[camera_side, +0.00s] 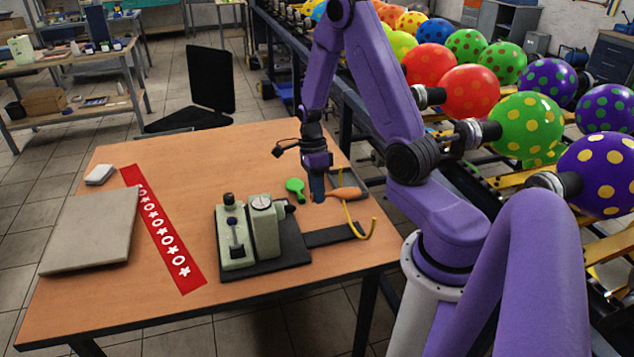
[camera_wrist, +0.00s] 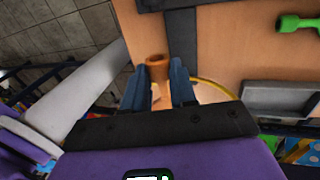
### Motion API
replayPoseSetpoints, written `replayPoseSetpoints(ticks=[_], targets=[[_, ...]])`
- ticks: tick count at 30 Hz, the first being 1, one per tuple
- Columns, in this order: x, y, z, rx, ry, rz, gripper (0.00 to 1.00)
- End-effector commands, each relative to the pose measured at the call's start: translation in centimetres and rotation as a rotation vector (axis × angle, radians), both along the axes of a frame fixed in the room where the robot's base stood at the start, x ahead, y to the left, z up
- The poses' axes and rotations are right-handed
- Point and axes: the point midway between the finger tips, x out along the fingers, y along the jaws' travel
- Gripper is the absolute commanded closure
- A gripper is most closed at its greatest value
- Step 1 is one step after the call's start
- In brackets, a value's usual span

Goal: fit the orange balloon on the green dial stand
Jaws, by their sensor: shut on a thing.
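The orange balloon (camera_side: 345,193) lies low over the right part of the table, its body sticking out right of my gripper (camera_side: 317,194). In the wrist view the orange balloon (camera_wrist: 157,62) shows between the blue-grey fingertips, and my gripper (camera_wrist: 160,72) is shut on it. Whether the balloon touches the table is not clear. The pale green dial stand (camera_side: 264,232), with a round white dial on top, stands left of and nearer the camera than my gripper, apart from the balloon. The stand's body does not show in the wrist view.
A grey tray (camera_side: 345,178) lies behind. A red patterned strip (camera_side: 160,228) and grey slab (camera_side: 90,230) are at left.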

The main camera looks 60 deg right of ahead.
Motion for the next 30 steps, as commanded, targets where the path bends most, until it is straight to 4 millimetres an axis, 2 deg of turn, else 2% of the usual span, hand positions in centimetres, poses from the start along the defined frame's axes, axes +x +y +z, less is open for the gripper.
replayPoseSetpoints(ticks=[8, 18, 30], targets=[[0.1, 0.2, -2.4, 0.000, 0.001, 0.002, 0.91], [2.0, 2.0, -2.2, -0.001, -0.001, 0.001, 0.91], [2.5, 2.4, -2.2, -0.001, -0.001, 0.000, 0.91]])
